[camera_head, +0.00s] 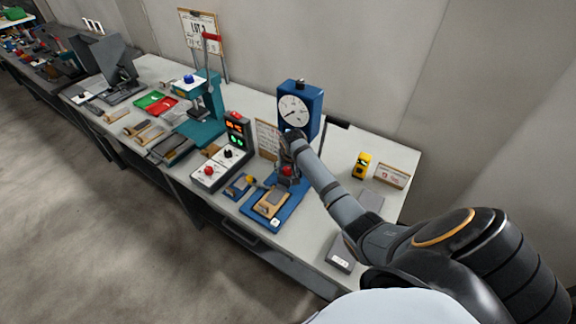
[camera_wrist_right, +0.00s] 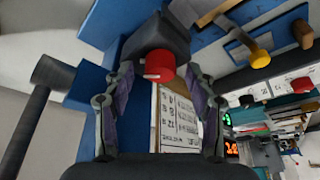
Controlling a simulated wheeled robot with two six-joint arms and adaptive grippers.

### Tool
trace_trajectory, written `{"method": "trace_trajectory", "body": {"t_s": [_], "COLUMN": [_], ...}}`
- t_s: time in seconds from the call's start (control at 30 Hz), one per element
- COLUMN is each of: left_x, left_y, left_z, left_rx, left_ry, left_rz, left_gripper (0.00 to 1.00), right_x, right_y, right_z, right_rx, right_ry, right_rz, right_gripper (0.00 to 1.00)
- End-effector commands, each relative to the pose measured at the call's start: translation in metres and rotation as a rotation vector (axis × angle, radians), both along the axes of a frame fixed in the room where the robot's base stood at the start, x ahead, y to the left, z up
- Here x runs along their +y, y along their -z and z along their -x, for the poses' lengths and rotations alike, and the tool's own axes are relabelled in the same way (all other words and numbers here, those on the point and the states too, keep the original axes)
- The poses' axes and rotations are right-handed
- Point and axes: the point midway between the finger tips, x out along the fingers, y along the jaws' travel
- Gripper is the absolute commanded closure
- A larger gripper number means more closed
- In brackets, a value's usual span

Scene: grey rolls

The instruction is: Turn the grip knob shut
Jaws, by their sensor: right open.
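The red grip knob (camera_wrist_right: 159,64) sits on a dark block of the blue test stand (camera_head: 298,193). In the wrist view it is ahead of my right gripper (camera_wrist_right: 160,78), near the gap between the fingertips. The fingers are apart, one on each side, and I cannot tell whether either touches the knob. In the head view the red knob (camera_head: 288,170) shows low on the stand, below the end of my right arm, which partly hides the stand. My left gripper is not in view.
A round dial (camera_head: 293,111) tops the stand. A dark handle (camera_wrist_right: 50,73) sticks out at left in the wrist view. A control box (camera_head: 209,174) and teal press (camera_head: 203,130) stand left. A yellow device (camera_head: 361,165) and a small sign (camera_head: 390,176) stand right.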

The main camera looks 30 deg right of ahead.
Motion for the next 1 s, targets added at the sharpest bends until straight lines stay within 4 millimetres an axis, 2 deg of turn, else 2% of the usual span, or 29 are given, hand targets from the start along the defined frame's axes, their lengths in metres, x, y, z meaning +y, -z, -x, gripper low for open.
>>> {"method": "trace_trajectory", "body": {"t_s": [0.4, 0.5, 0.67, 1.0], "left_x": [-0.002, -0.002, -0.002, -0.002], "left_y": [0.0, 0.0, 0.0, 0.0], "left_z": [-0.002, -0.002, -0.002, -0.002], "left_rx": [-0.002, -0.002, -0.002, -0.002], "left_ry": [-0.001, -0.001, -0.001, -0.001], "left_rz": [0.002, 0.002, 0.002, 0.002], "left_gripper": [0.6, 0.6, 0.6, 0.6], "right_x": [0.013, 0.015, 0.018, 0.018], "right_y": [-0.083, -0.097, -0.108, -0.108], "right_z": [0.031, 0.036, 0.041, 0.041], "right_rx": [-0.005, -0.004, -0.002, -0.001], "right_ry": [-0.002, -0.001, -0.001, 0.0], "right_rz": [0.002, 0.002, 0.0, 0.0], "right_gripper": [0.44, 0.44, 0.44, 0.44]}}
